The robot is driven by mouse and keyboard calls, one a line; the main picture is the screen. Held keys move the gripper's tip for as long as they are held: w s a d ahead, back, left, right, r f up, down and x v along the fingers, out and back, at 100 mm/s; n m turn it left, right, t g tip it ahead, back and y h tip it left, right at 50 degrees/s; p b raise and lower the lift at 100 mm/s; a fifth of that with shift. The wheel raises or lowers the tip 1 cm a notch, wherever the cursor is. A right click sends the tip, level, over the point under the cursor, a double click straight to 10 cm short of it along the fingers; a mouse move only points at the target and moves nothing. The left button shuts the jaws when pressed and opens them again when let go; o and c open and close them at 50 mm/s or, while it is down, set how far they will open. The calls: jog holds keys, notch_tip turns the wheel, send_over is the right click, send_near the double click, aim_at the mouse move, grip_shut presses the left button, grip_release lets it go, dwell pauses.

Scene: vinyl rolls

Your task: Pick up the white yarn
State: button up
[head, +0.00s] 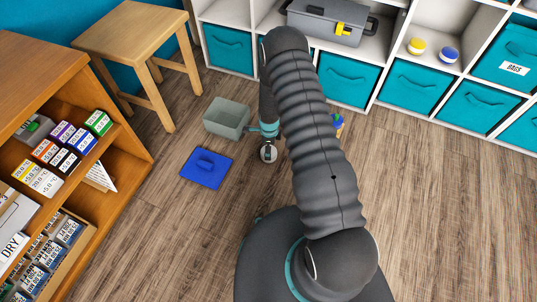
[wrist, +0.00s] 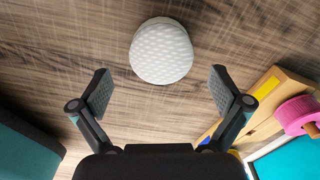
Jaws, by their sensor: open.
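The white yarn (wrist: 161,51) is a round, textured white ball on the wood floor, at the top middle of the wrist view. My gripper (wrist: 161,88) is open, with its two fingers spread wide and nothing between them. The ball lies just beyond the fingertips, roughly centred between them, and no contact shows. In the head view a small pale round thing (head: 268,155) shows at the end of my arm, partly covered; it looks like the yarn. My arm hides most of the gripper there.
A grey-green open bin (head: 226,118) and a blue lid (head: 206,168) lie left of the gripper. A wooden stool (head: 135,40) and shelf (head: 135,150) stand further left. In the wrist view, a wooden piece (wrist: 275,100) with a pink roll (wrist: 297,115) is at right.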

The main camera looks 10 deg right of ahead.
jog(key=shift+w+f, duration=0.1)
jog(key=shift+f, duration=2.65)
jog(key=c, duration=1.2)
